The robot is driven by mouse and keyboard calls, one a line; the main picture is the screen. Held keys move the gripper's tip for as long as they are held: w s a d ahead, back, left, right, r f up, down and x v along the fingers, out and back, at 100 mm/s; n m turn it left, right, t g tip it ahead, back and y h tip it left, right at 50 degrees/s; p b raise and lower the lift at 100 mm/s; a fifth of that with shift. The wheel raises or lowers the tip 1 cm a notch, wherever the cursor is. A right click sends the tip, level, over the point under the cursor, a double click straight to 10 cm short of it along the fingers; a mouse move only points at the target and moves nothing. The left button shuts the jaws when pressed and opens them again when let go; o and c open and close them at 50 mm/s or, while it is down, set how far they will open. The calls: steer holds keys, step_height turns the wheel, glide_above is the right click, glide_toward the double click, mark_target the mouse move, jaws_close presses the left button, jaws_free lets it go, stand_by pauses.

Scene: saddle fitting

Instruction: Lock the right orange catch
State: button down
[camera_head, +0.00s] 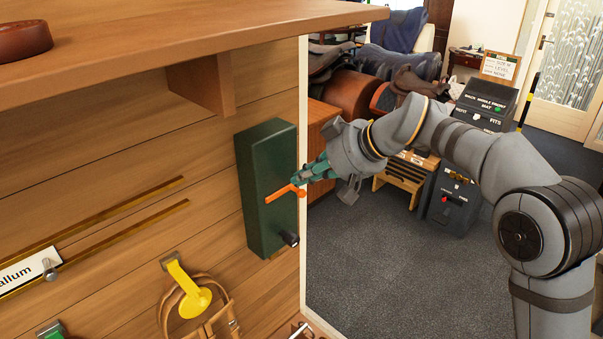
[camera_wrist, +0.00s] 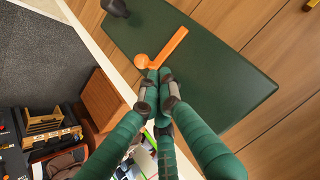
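An orange catch (camera_head: 286,191) sits on the face of a dark green box (camera_head: 265,155) fixed to the wooden wall. In the wrist view the orange catch (camera_wrist: 171,46) is a straight lever with a round end. Its lever lies at a slant across the green face. My gripper (camera_head: 303,180) is at the right side of the box, close to the catch. In the wrist view my gripper (camera_wrist: 159,73) has its green fingertips together, right beside the catch's round end. I see nothing between them. Whether they touch the catch I cannot tell. No second orange catch is visible.
A dark knob (camera_head: 290,238) sticks out low on the box. A wooden shelf (camera_head: 170,45) overhangs the box from above. A yellow hook (camera_head: 185,290) with brown straps hangs below left. Open carpet (camera_head: 385,275) lies to the right of the wall edge.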

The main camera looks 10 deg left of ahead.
steer(key=shift+r+p, duration=0.35)
steer(key=shift+r, duration=0.4)
steer(key=shift+s+d+r, duration=0.1)
steer(key=shift+d+r, duration=0.15)
steer(key=shift+r, duration=0.05)
steer(key=p+v, duration=0.1)
steer(key=v, duration=0.8)
steer(key=shift+s+f, duration=0.1)
steer(key=shift+f, duration=0.1)
steer(key=b+x, duration=0.1)
steer(key=x, duration=0.9)
steer(key=shift+f+b, duration=0.4)
steer(key=shift+d+f, duration=0.1)
steer(key=shift+f, duration=0.1)
steer(key=shift+r, duration=0.1)
